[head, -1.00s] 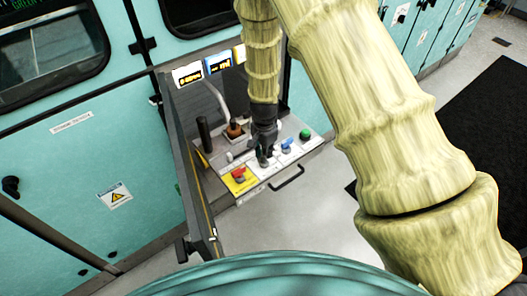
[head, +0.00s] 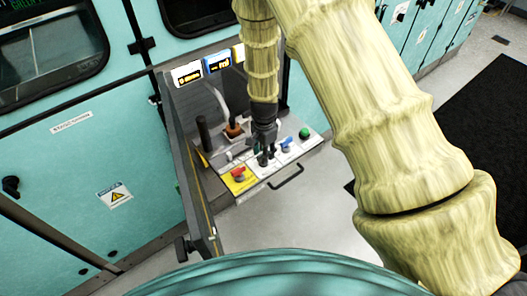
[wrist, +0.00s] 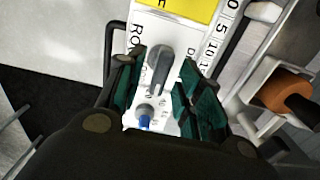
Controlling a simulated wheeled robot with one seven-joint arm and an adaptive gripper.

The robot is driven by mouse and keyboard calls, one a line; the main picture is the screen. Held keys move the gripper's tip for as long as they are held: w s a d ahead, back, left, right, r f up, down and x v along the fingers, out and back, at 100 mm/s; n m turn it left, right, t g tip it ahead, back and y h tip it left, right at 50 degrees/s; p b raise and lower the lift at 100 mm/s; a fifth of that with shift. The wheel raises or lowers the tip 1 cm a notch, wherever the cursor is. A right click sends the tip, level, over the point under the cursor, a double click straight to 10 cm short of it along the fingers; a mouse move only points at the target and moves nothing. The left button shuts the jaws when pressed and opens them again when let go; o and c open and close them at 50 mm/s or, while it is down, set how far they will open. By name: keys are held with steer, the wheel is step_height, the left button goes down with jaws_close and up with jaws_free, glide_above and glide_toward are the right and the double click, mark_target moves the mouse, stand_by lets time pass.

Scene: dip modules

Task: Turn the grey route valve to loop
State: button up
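The grey route valve (wrist: 158,65) has an elongated grey handle on a white labelled plate in the wrist view. It lies between the two dark green-padded fingers of my gripper (wrist: 158,92), with a visible gap on either side. The gripper is open and holds nothing. In the head view my gripper (head: 265,158) points down over the middle of the panel and largely hides the grey valve. I cannot tell how far the fingertips are above the plate.
A red valve (head: 239,174) on a yellow plate is left of my gripper. A blue valve (head: 287,144) and a green button (head: 305,133) are right. A brown-topped part (head: 234,130) and black post (head: 204,134) stand behind. A black handle (head: 287,178) fronts the panel.

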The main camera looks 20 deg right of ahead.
step_height(320, 180, up, 12)
stand_by(0.9)
stand_by(0.3)
steer(key=s+d+f+n+h, duration=0.1)
steer(key=s+d+f+n, duration=0.15)
steer(key=s+f, duration=0.5)
steer(key=s+d+f+n, duration=0.2)
steer(key=s+f+n, duration=0.1)
steer(key=s+f, duration=0.5)
steer(key=s+f+n, duration=0.4)
steer(key=s, duration=0.6)
steer(key=s+a+f+n+y, duration=0.1)
steer(key=s+f+n, duration=0.3)
steer(key=s, duration=0.7)
steer(key=shift+a+f, duration=0.2)
steer(key=shift+f, duration=0.15)
